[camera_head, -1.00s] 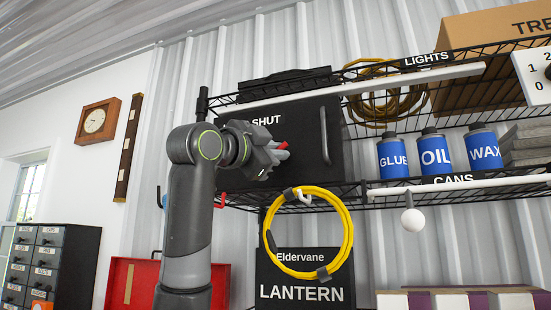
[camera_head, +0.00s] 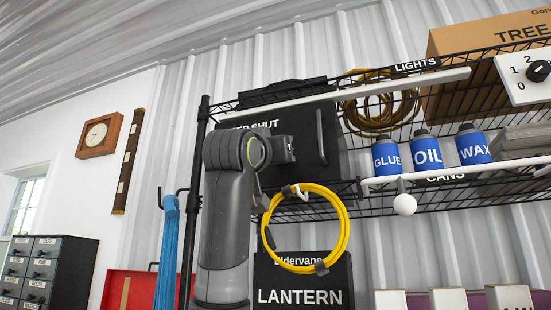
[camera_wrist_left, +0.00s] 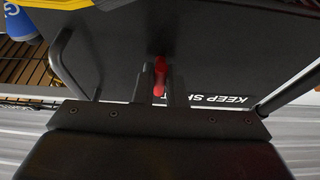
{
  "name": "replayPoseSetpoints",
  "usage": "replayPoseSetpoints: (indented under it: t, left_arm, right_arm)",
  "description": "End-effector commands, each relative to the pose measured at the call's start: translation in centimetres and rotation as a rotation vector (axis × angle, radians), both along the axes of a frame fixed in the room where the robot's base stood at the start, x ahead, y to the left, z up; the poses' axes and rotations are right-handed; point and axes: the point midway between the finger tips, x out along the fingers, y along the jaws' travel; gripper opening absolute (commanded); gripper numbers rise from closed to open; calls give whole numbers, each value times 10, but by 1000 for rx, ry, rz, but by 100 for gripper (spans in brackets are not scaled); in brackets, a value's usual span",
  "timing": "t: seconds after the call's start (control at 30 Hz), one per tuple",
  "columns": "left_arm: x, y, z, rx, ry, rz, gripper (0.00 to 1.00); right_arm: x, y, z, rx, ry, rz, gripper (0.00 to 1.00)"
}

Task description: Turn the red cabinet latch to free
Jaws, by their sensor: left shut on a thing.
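The black cabinet (camera_head: 306,128) with its "KEEP SHUT" label stands on the wire shelf, and its front also fills much of the left wrist view (camera_wrist_left: 115,45). The red latch (camera_wrist_left: 160,72) sits on that front, long side running up and down in the left wrist view. My left gripper (camera_wrist_left: 159,88) is shut on the latch, one finger on each side. In the head view my left gripper (camera_head: 287,150) is against the cabinet front, and its wrist hides the latch and fingertips. My right gripper is not in view.
A yellow cable coil (camera_head: 342,225) hangs just below my left gripper, in front of the Lantern box (camera_head: 300,297). Blue cans (camera_head: 427,153) stand to the right on the shelf. A cabinet handle (camera_wrist_left: 68,62) sticks out beside the gripper. A blue hanging item (camera_head: 167,250) is left of my arm.

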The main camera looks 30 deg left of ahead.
Motion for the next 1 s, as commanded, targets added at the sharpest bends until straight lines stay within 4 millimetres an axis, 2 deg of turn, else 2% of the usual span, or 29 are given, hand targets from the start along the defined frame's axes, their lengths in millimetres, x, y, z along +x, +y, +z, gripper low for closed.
replayPoseSetpoints:
  t: [0.4,0.97,1.0]
  left_arm:
    - [1,-1,-1,-197,-44,-1,0]
    - [1,-1,-1,-228,-51,-1,0]
    - [1,-1,-1,-228,-51,-1,16]
  right_arm:
    - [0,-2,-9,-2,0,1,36]
    - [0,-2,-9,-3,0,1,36]
    - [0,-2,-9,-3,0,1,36]
